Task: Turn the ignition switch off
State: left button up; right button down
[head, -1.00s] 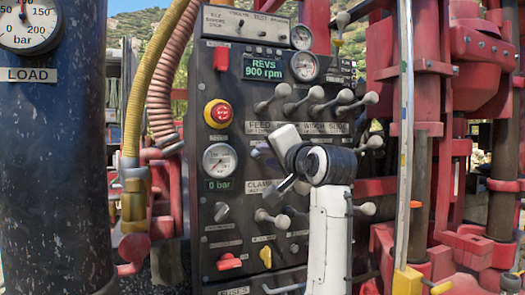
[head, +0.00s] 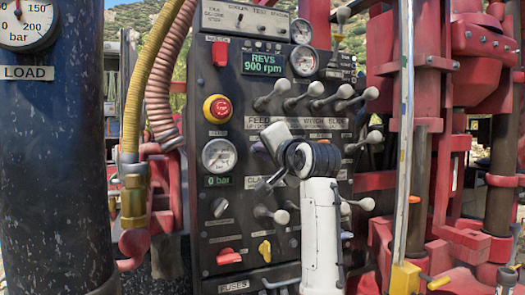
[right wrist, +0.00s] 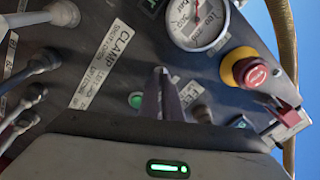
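The dark control panel (head: 240,225) fills the middle of the head view. No label reading ignition is legible, so I cannot tell which control is the ignition switch. Low on the panel are a grey rotary knob (head: 220,207), a red knob (head: 229,256) and a yellow knob (head: 265,250). My right gripper (head: 262,188) is in front of the panel, near the CLAMP label. In the right wrist view its two fingers (right wrist: 161,78) lie close together, seemingly shut with nothing between them. They partly cover the panel there. My left gripper is not in view.
A red emergency stop (head: 217,108) and a pressure gauge (head: 220,155) sit on the panel's left. Several levers (head: 290,103) stick out at the right. A yellow hose (head: 145,75) and a dark cylinder (head: 50,180) stand left; red machinery (head: 475,60) is at the right.

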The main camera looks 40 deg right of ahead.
jog(key=n, duration=1.1)
jog(key=shift+a+r+n, duration=0.1)
jog(key=shift+a+n, duration=0.1)
jog(key=shift+n, duration=0.1)
dwell(0.5)
jog(key=c, duration=2)
grip_release()
